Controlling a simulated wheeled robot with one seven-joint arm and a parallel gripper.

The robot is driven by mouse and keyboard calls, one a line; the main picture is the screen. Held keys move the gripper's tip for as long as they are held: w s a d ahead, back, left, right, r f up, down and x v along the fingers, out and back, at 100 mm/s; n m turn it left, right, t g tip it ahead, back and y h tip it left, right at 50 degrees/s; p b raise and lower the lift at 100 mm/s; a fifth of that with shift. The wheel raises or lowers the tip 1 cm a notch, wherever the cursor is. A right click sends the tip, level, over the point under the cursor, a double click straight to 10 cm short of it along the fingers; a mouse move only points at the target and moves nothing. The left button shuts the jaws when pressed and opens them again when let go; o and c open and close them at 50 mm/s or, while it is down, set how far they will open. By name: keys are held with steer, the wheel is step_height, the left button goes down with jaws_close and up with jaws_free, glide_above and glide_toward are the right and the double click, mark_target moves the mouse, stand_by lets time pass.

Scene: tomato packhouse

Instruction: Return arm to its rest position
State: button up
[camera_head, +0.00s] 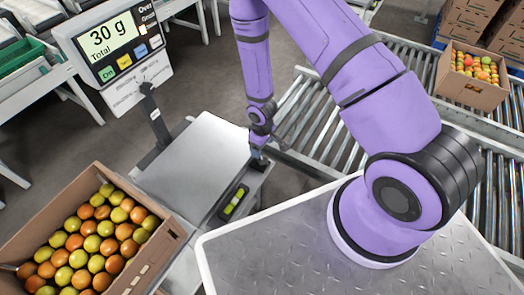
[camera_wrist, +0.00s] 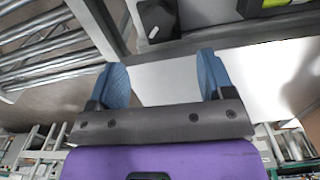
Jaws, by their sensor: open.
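My purple arm reaches out over the scale area in the head view. Its gripper shows in the wrist view (camera_wrist: 165,80) with two blue fingers spread apart and nothing between them. In the head view the gripper end is hard to make out, near the right edge of the weighing plate. The weighing plate (camera_head: 197,160) is bare. Its display (camera_head: 112,38) reads 30 g.
A cardboard box (camera_head: 172,238) of orange and yellow-green tomatoes stands at the lower left. A green-yellow level (camera_head: 234,203) lies by the plate. Roller conveyors (camera_head: 318,122) run at the right, with another tomato box (camera_head: 468,92) on them.

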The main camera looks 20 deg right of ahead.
steer(key=shift+r, duration=0.45)
steer(key=w+d+r+m+t, duration=0.1)
steer(key=d+r+m, duration=0.1)
steer(key=r, duration=1.6)
steer(key=w+d+r+m+t, duration=0.1)
steer(key=d+r+t, duration=0.15)
steer(key=r, duration=1.45)
steer(key=s+d+r+m+t, duration=0.1)
steer(key=s+r, duration=0.9)
steer(key=s, duration=0.1)
steer(key=s+d+r+m, duration=0.2)
steer(key=s+r, duration=0.8)
steer(key=s, duration=0.2)
steer(key=shift+s+r+m+t, duration=0.3)
steer(key=shift+r+t, duration=0.05)
steer(key=shift+w, duration=0.1)
